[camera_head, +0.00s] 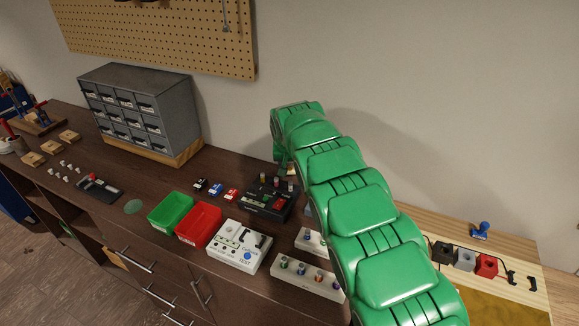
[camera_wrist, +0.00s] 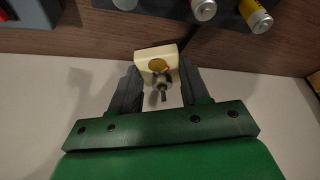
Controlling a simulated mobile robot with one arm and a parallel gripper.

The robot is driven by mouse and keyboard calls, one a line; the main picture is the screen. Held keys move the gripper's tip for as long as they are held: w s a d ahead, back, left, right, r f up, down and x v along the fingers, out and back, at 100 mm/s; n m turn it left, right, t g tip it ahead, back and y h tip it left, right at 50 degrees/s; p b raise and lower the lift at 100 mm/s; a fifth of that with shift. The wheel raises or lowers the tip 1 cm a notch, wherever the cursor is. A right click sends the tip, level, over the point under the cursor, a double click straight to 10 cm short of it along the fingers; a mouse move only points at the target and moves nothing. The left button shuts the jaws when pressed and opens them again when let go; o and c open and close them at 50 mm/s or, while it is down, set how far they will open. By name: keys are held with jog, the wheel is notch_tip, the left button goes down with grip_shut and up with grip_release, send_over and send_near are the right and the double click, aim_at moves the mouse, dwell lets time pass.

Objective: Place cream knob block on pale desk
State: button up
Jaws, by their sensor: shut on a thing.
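The cream knob block (camera_wrist: 145,54) is between the two dark fingers of my gripper (camera_wrist: 159,72) in the wrist view. It has a brass-coloured disc and a small metal shaft facing the camera. My gripper is shut on it. A dark wooden surface lies beyond it in that view. In the head view, my green arm hides the block and most of the gripper. The pale desk (camera_head: 512,254) is light wood and stands at the right of the head view, to the right of my arm.
On the pale desk are a blue stamp-like object (camera_head: 481,230), a red block (camera_head: 486,265), a grey block (camera_head: 465,260) and a black block (camera_head: 443,252). The dark bench holds a green bin (camera_head: 170,213), a red bin (camera_head: 199,225) and a white tester (camera_head: 239,246).

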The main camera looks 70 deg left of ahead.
jog(key=d+r, duration=0.2)
jog(key=s+d+r, duration=0.1)
jog(key=d+r, duration=0.2)
jog(key=shift+s+d+r, duration=0.15)
jog(key=shift+d+r, duration=0.1)
jog(key=shift+r, duration=0.1)
jog(key=s+d+r, duration=0.2)
jog(key=d+r, duration=0.1)
jog(key=d, duration=0.4)
jog(key=shift+d+r, duration=0.3)
